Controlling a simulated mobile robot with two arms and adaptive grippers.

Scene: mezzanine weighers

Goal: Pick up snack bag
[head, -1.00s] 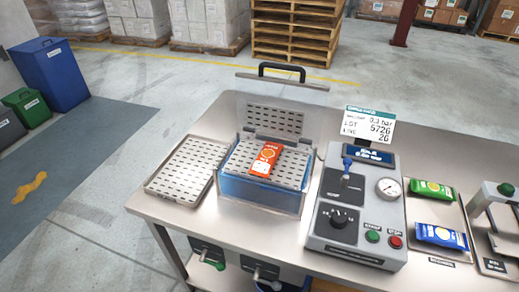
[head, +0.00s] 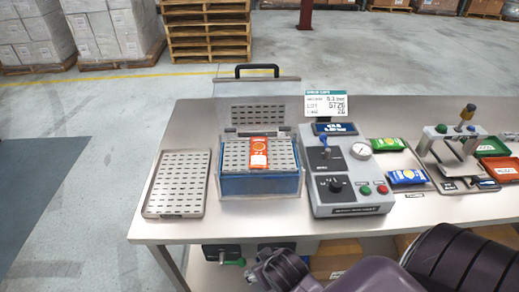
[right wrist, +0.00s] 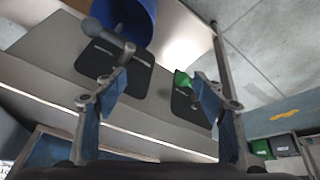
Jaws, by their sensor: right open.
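An orange snack bag (head: 259,153) lies on the perforated plate of a clear, blue-lower tank (head: 262,186) with its lid raised. A green snack bag (head: 388,144) and a blue snack bag (head: 407,176) lie to the right of the grey control box. In the right wrist view my right gripper (right wrist: 160,88) is open, with nothing between its blue-padded fingers. It is below the tabletop's level, facing dark panels, and no snack bag shows there. My right arm covers the head view's lower right. My left gripper is not in view.
The grey control box (head: 346,172) with a sign stands right of the tank. An empty perforated tray (head: 178,184) lies left. A small press (head: 452,140) stands at the right, beside green and red trays. Dark panels with a green knob (right wrist: 183,80) show in the right wrist view.

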